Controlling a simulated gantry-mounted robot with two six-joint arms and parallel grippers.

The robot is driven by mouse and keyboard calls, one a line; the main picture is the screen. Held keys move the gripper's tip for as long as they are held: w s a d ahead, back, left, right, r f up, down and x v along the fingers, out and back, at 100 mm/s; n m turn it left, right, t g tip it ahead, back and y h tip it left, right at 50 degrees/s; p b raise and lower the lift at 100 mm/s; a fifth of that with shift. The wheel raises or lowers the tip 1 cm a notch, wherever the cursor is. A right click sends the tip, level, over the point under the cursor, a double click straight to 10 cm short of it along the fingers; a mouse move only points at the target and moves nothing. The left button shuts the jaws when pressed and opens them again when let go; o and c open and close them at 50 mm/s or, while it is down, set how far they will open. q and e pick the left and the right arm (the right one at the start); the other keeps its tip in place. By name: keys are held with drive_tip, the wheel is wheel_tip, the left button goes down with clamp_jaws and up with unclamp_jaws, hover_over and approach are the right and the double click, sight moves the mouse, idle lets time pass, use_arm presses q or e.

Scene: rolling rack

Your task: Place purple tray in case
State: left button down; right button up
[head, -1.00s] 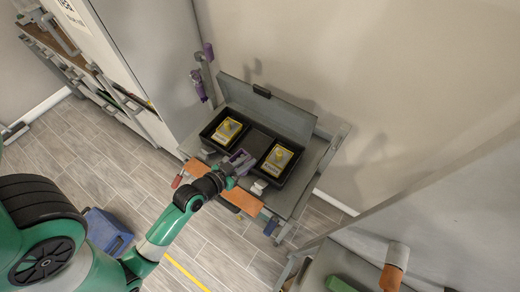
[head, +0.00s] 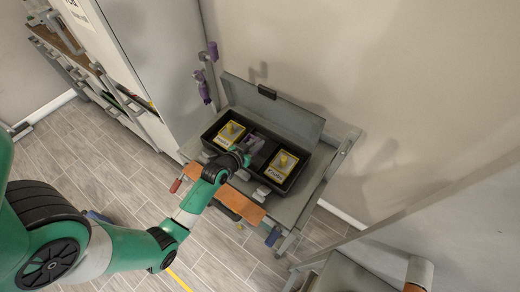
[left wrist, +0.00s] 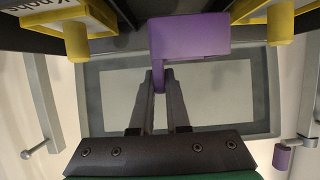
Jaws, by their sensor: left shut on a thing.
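The open black case (head: 284,190) sits on the rolling rack, its grey lid (head: 275,109) raised at the back. Two yellow-and-grey trays, a left one (head: 230,133) and a right one (head: 284,162), lie in its side sections. My left gripper (head: 247,152) is over the middle section, between them. In the left wrist view, the left gripper (left wrist: 158,84) is shut on a purple tray (left wrist: 190,36) by its upright handle. The tray is at the middle section; its head view is mostly hidden by my gripper, so I cannot tell whether it rests on the bottom.
The rack's grey top (head: 308,197) has an orange panel (head: 236,203) along its front edge. A purple-handled part (head: 203,87) stands at the rack's left post. The raised lid and the wall are close behind the case.

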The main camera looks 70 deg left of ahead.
use_arm(q)
drive_tip(key=shift+w+a+f, duration=0.25)
drive_tip(key=shift+w+f, duration=0.4)
drive_tip(key=shift+f, duration=0.2)
drive_tip(key=shift+w+f+b, duration=0.15)
drive_tip(key=shift+f+b, duration=0.55)
drive_tip(key=shift+f, duration=1.05)
drive_tip(key=shift+f, duration=0.15)
drive_tip(key=c, duration=0.9)
unclamp_jaws()
